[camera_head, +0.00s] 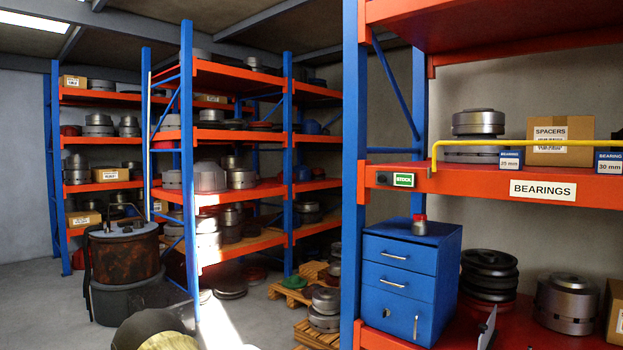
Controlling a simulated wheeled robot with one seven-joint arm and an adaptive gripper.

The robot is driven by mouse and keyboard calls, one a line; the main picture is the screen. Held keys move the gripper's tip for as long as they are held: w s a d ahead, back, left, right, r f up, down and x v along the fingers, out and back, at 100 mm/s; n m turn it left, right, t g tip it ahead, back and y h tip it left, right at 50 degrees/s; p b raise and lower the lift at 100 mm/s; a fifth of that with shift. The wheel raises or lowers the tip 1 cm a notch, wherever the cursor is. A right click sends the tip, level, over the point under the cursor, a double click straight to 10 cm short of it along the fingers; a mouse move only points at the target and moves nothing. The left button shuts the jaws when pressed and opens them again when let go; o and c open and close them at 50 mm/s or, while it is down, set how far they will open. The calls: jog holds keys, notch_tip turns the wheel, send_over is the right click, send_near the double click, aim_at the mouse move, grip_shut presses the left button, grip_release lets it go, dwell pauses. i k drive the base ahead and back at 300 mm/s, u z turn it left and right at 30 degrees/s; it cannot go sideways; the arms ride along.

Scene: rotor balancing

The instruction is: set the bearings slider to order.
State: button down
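The bearings shelf is the orange shelf edge (460,184) at the right, with a white BEARINGS label (542,190) on its front. Near its left end sits the slider (394,179), a small dark housing with a black knob (382,179) at its left side. Beside the knob a green and white plate reading STOCK (403,180) shows. The word ORDER is not visible.
A yellow rail (520,143) runs above the shelf edge and bends down right of the slider. Bearing boxes (510,158) stand behind it. A blue drawer cabinet (402,275) with a small red-and-grey jar (419,225) on top stands below. A blue upright (355,180) is just left.

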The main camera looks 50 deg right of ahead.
aim_at(383, 178)
jog(key=z, duration=0.3)
jog(key=i, duration=1)
jog(key=z, duration=1.2)
jog(key=i, duration=0.5)
jog(key=z, duration=0.4)
